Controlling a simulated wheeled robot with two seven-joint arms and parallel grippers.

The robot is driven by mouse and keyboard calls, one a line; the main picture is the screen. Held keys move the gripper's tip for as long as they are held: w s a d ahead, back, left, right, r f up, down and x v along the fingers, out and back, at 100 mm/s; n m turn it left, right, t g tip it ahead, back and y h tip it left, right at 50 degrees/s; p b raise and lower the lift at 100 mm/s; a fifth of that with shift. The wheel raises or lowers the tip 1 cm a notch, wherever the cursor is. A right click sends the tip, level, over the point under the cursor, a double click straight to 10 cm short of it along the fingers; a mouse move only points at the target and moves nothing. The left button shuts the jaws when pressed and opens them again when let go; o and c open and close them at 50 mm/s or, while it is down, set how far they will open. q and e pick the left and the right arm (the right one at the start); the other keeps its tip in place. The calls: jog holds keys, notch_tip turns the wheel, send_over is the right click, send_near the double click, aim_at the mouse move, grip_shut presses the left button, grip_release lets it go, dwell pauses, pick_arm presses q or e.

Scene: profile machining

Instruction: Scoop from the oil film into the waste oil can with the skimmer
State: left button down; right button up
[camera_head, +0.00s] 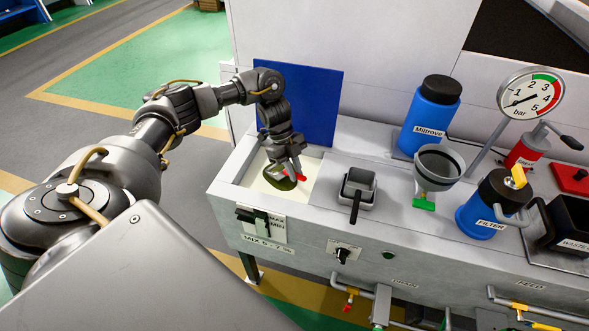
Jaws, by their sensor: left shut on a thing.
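My left gripper (285,166) reaches down into the open tank at the left end of the machine. It is shut on the skimmer, which is mostly hidden by the fingers; small red parts show at the fingertips. Whether the skimmer touches the film I cannot tell. The waste oil can (572,222) is a dark, open box at the far right, labelled "WASTE" and cut off by the picture's edge. My right gripper is not in view.
A square grey cup with a black handle (358,187) stands right of the tank. Further right are a funnel (438,168), a blue bottle (430,115), a blue filter (485,210) and a pressure gauge (530,95). A blue panel (305,100) rises behind the tank.

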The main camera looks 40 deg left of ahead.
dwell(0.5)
pick_arm(q)
notch_tip(320, 180, up, 4)
jog(key=p, duration=0.4)
jog(key=shift+r, duration=0.15)
jog(key=shift+r, duration=0.1)
notch_tip(320, 180, up, 4)
jog(key=p, duration=0.4)
jog(key=shift+r+p, duration=0.15)
jog(key=shift+p, duration=0.2)
dwell(0.8)
